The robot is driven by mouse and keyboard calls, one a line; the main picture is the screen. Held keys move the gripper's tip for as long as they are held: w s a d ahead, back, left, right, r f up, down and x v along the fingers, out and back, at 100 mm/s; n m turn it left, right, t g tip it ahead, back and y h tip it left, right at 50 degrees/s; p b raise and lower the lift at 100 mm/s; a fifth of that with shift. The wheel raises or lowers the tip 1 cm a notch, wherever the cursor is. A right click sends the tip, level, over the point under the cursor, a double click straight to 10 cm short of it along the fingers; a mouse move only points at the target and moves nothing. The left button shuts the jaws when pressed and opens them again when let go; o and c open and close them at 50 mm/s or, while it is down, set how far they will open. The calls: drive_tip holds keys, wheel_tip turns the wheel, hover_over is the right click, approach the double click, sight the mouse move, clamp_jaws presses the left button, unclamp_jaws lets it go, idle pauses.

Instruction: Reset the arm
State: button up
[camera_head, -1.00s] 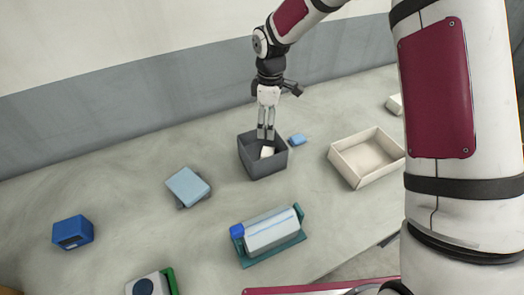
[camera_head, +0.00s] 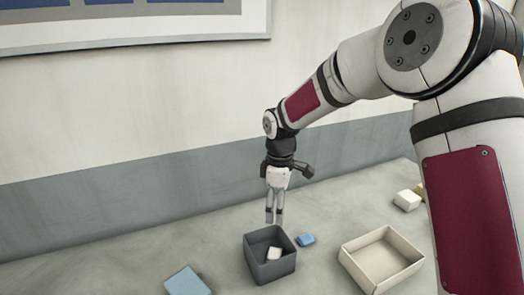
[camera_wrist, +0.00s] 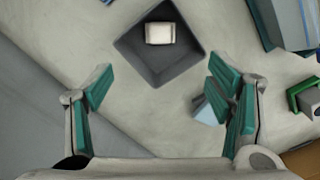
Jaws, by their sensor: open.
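My gripper (camera_head: 274,219) hangs from my arm above the back edge of the dark grey bin, pointing down, open and empty. In the wrist view its two teal-padded fingers (camera_wrist: 158,92) are wide apart with bare surface between them. The dark grey bin (camera_head: 271,270) stands on the table, with a small whitish block (camera_head: 274,253) lying in it. The wrist view also shows the bin (camera_wrist: 166,75) and the block (camera_wrist: 160,33) just beyond the fingers.
A small blue block (camera_head: 306,239) lies right of the bin. A cream open tray (camera_head: 358,277) stands further right, with a cream block (camera_head: 407,200) behind it. A light blue flat box (camera_head: 187,283) is at the front left. The wall (camera_head: 120,135) rises behind the table.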

drive_tip(key=s+d+r+m+t, duration=0.1)
drive_tip(key=s+d+r+m, duration=0.25)
drive_tip(key=s+r, duration=0.35)
drive_tip(key=s+d+r+m+t, duration=0.25)
drive_tip(key=s+d+r, duration=0.25)
drive_tip(key=r, duration=0.4)
drive_tip(key=s+d+r+m+t, duration=0.1)
drive_tip(key=s+m, duration=0.3)
drive_tip(key=s, duration=0.5)
drive_tip(key=s+d+r+m+t, duration=0.1)
drive_tip(key=s+d+m, duration=0.3)
drive_tip(key=s, duration=0.5)
drive_tip(key=shift+d+r+m, duration=0.2)
drive_tip(key=shift+r+m, duration=0.3)
drive_tip(key=shift+r, duration=0.05)
